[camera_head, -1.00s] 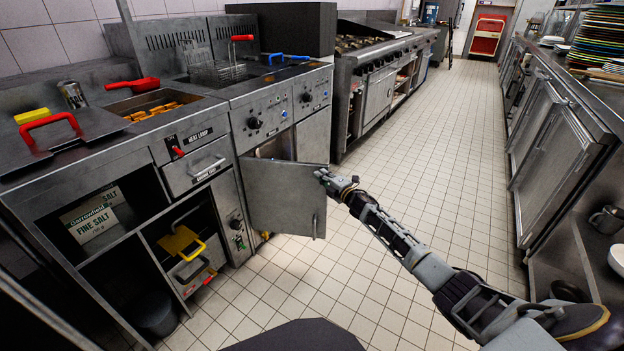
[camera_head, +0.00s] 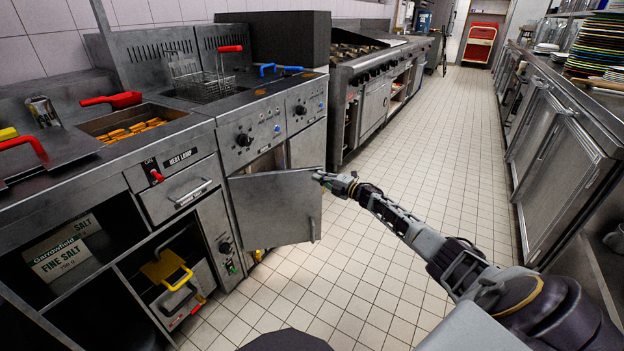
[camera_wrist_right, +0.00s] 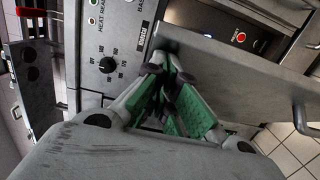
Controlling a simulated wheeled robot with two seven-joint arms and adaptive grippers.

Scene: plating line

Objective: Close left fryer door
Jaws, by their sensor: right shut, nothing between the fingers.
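The left fryer door (camera_head: 272,208) is a flat grey metal panel. It stands open, swung out from the fryer cabinet below the left control panel (camera_head: 252,136), with a small vertical handle near its free edge. My right gripper (camera_head: 322,177) is shut and empty, at the door's top outer corner in the head view. In the right wrist view the closed green-padded fingers (camera_wrist_right: 170,78) are at the edge of the door (camera_wrist_right: 225,75); whether they touch it I cannot tell. The door handle (camera_wrist_right: 302,119) shows at the right there. My left gripper is out of view.
A fry basket (camera_head: 208,85) sits on top of the fryer. The heat lamp drawer (camera_head: 190,193) and open shelves with a salt box (camera_head: 68,255) are on the left. The tiled floor (camera_head: 400,175) is clear, with steel counters (camera_head: 560,160) along the right.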

